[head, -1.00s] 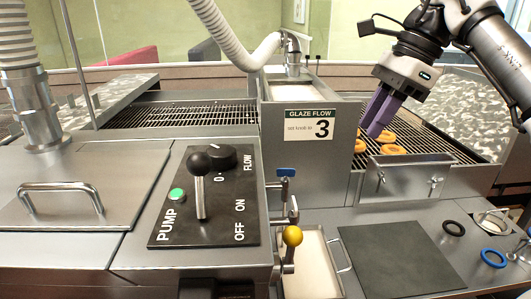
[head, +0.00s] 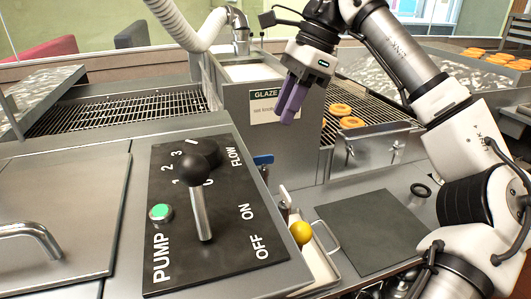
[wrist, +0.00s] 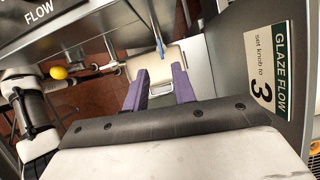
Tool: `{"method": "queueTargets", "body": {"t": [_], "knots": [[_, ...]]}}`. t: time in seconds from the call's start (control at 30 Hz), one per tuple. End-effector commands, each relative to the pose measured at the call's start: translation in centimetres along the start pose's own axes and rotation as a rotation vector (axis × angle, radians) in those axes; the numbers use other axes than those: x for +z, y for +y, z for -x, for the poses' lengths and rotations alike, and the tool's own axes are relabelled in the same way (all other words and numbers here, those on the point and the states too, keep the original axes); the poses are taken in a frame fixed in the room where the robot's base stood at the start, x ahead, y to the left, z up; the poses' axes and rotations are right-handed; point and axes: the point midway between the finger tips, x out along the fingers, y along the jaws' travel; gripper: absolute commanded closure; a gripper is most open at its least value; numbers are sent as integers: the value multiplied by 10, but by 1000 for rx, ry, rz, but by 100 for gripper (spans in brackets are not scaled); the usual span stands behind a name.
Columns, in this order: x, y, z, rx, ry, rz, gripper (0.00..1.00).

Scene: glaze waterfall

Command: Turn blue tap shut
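The blue tap handle (head: 263,160) is on the front of the glaze tank, right of the pump panel. It also shows in the wrist view as a thin blue lever (wrist: 160,49), seen beyond my fingertips. My gripper (head: 291,103) has purple fingers. It hangs in front of the tank's right side, above and to the right of the blue tap, apart from it. In the wrist view the two fingers (wrist: 160,72) stand apart with nothing held between them. The tap's pipe is partly hidden behind the panel's edge in the head view.
A yellow-knobbed tap (head: 301,232) sits just below and right of the blue one. The pump panel (head: 160,245) with its upright black-knobbed lever is to the left. A dark mat (head: 370,232) lies below.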

Motion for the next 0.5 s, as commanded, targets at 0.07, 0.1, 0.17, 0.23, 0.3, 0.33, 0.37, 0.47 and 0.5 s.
{"method": "queueTargets", "body": {"t": [0.07,0.1,0.17,0.23,0.3,0.33,0.37,0.47,0.5], "knots": [[-1,0,-20,1,-4,5,74],[-1,0,-27,3,-4,6,74],[0,0,-39,1,-4,6,74],[0,0,-50,0,-1,2,74],[0,1,-62,0,0,3,74],[0,1,-67,0,0,2,74],[0,1,-71,0,0,1,74],[0,0,-82,-1,0,0,74],[0,0,-86,-1,0,1,74]]}}
